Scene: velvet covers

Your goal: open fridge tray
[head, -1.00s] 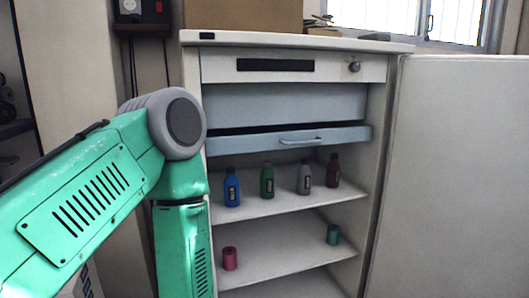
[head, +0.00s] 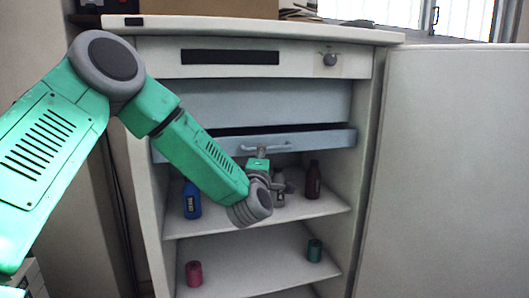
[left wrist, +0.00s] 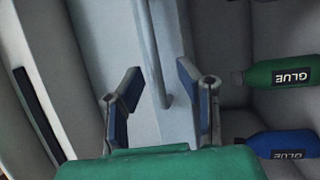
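The fridge tray (head: 315,139) is a pale blue-grey drawer front below a wider blue-grey panel, with a thin dark gap above it. Its bar handle (head: 266,149) is at the middle of the front. My left gripper (head: 261,158) is at the handle. In the left wrist view my left gripper (left wrist: 159,69) is open, and the handle (left wrist: 153,55) runs between its two fingers with space on both sides. The handle's end shows between the fingertips. My right gripper is not in view.
The fridge door (head: 450,160) stands open at right. On the shelf below the tray are a blue bottle (head: 191,200), a grey bottle (head: 279,188) and a brown bottle (head: 313,180). A green glue bottle (left wrist: 285,73) shows in the wrist view. Pink (head: 194,273) and teal (head: 315,250) cans stand lower.

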